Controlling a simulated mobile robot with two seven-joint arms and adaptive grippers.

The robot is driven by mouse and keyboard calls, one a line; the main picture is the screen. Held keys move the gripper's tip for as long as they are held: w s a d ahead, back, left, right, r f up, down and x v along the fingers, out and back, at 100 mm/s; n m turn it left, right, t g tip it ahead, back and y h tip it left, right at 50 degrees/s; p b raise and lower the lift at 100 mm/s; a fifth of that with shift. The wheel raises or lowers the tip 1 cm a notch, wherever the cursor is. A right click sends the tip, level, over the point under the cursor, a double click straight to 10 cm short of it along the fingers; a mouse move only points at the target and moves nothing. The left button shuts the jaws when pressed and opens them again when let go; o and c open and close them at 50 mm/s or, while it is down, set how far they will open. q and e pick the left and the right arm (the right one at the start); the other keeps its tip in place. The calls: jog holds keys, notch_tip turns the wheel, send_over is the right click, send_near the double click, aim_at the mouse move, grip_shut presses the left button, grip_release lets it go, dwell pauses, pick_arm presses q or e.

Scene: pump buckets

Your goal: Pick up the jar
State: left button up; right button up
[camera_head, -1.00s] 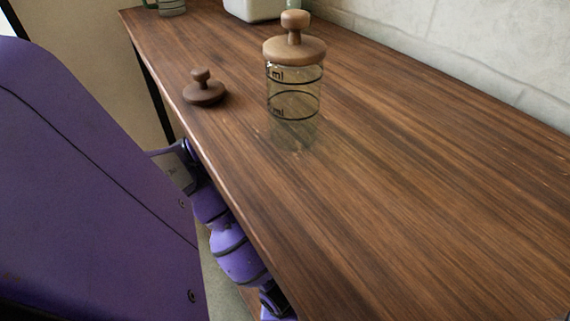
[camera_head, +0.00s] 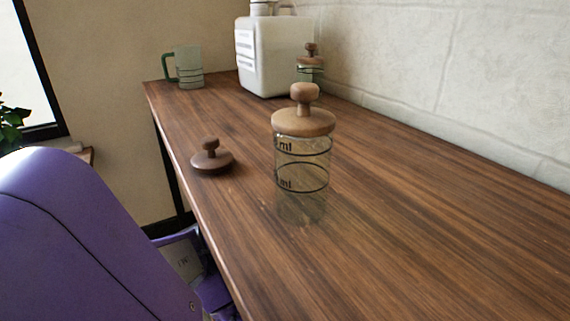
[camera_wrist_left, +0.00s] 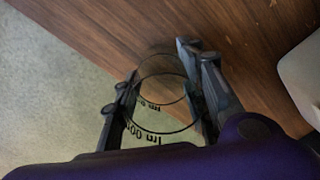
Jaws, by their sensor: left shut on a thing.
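A clear glass jar (camera_head: 302,175) with black "ml" marks and a light wooden knob lid (camera_head: 303,122) stands upright on the wooden table, with no gripper at it. My left gripper (camera_wrist_left: 162,98) is shut around another clear glass vessel (camera_wrist_left: 158,110) with black rings and "100 ml" lettering. No lid shows on that vessel; the table's edge and the floor lie behind it in the left wrist view. My left gripper is out of the head view. My right gripper is in neither view.
A dark wooden lid (camera_head: 211,160) lies near the table's left edge. A green-handled mug (camera_head: 188,68), a white canister (camera_head: 268,58) and another lidded jar (camera_head: 311,68) stand at the back, near the wall. The table's (camera_head: 440,245) right and front areas are clear.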

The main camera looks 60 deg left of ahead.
pick_arm(q)
jog(key=shift+r+p, duration=0.4)
jog(key=shift+r, duration=0.25)
jog(key=s+d+r+p, duration=0.9)
jog(key=s+r, duration=0.1)
jog(key=r, duration=0.1)
jog(key=shift+d+r, duration=0.35)
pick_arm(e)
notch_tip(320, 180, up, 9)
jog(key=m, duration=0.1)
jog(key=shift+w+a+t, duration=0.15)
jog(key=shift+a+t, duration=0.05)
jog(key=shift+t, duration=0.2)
pick_arm(q)
jog(key=shift+s, duration=0.15)
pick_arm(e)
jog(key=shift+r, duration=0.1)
